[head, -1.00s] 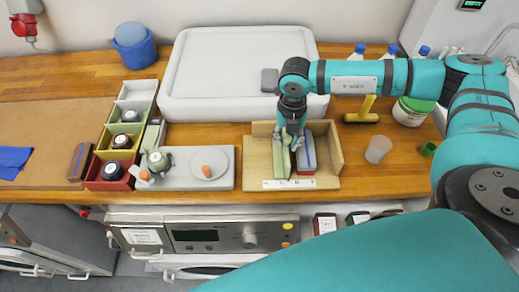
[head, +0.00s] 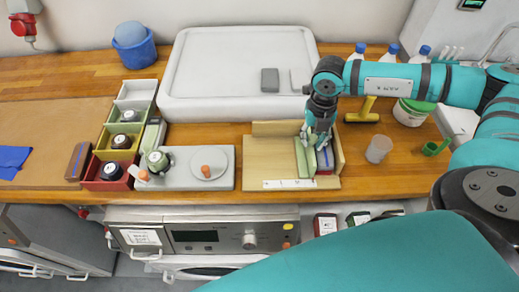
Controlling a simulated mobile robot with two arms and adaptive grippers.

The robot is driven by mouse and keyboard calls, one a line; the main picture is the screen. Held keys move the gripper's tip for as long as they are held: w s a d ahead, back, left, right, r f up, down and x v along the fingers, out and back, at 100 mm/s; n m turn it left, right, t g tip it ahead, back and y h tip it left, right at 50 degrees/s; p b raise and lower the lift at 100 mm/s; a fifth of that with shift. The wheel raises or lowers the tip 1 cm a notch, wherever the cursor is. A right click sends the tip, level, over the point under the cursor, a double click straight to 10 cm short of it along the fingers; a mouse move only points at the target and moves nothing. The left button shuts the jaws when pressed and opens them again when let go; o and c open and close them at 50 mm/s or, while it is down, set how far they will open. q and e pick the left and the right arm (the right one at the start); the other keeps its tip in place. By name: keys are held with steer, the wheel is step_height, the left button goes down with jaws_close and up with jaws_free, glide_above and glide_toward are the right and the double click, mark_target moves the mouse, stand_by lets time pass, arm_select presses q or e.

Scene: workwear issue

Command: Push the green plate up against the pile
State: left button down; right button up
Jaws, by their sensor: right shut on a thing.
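The green plate (head: 301,157) stands on edge in the wooden tray (head: 268,169), right of its middle. The pile (head: 325,161), with a blue strip on top and a red part at its front, is just right of the plate, near the tray's right wall. No clear gap shows between plate and pile, but I cannot tell if they touch all along. My right gripper (head: 317,138) reaches down from above and is shut on the green plate. Its fingers hide the far parts of the plate and pile. My left gripper is not in view.
The tray's left part is bare. Left of it are a grey board (head: 224,180) with a round disc and a row of coloured bins (head: 108,172). A yellow-handled tool (head: 362,110), a clear cup (head: 378,149) and a white tub (head: 410,112) stand to the right.

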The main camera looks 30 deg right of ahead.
steer(key=o, duration=0.8)
steer(key=shift+d, duration=0.2)
steer(key=shift+r+p, duration=2.4)
steer(key=shift+r, duration=1.6)
steer(key=shift+s, duration=0.1)
